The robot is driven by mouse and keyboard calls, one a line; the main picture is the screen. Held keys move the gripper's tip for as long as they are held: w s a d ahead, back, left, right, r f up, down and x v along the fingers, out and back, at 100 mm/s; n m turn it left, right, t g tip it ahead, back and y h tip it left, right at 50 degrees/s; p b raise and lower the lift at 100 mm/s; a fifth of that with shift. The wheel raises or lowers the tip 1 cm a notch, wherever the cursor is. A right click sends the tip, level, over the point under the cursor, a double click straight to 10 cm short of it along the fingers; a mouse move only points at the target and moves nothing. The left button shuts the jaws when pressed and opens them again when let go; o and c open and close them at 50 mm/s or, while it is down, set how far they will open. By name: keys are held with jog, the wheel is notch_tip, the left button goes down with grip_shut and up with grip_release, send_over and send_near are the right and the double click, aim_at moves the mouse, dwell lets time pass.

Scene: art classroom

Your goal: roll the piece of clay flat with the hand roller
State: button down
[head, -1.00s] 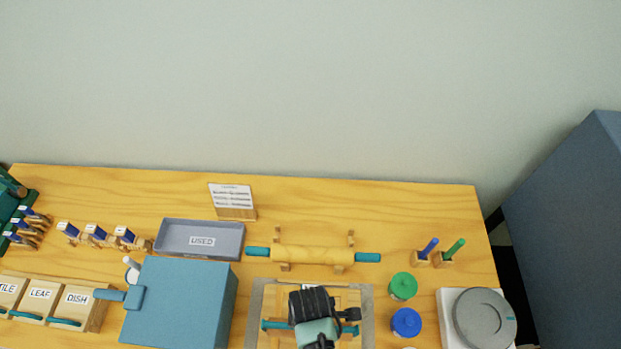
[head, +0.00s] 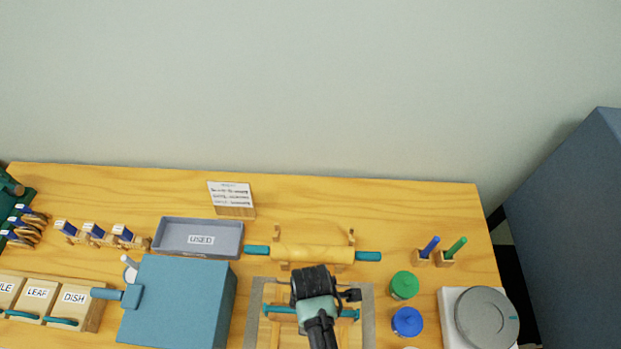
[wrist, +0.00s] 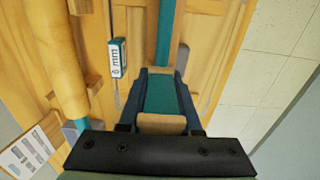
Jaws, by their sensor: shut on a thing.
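The wooden roller (head: 313,253) with teal handles lies in its wooden cradle behind the work mat, and it also shows along the left of the wrist view (wrist: 48,50). My gripper (head: 315,308) is over the mat, apart from this roller. In the wrist view its jaws (wrist: 160,98) are shut on a teal bar (wrist: 166,28). The bar runs left to right across wooden pieces in the head view (head: 281,309). A "6 mm" label (wrist: 117,58) is beside it. I cannot make out the clay; my arm and gripper hide part of the mat.
The grey mat (head: 368,318) lies between a blue box (head: 180,300) and green (head: 404,285) and blue (head: 407,321) jars. A grey "USED" tray (head: 170,238) is behind left. A round grey wheel (head: 486,316) stands right.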

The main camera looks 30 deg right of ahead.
jog(key=shift+s+a+f, duration=0.1)
jog(key=shift+s+a, duration=0.05)
jog(key=shift+s+a+p, duration=0.45)
jog(key=shift+s+p, duration=0.2)
jog(key=shift+s, duration=0.05)
jog(key=shift+s+a+p, duration=0.45)
jog(key=shift+s+p, duration=0.15)
jog(key=shift+s, duration=0.05)
jog(key=shift+w+d, duration=0.1)
jog(key=shift+w, duration=0.05)
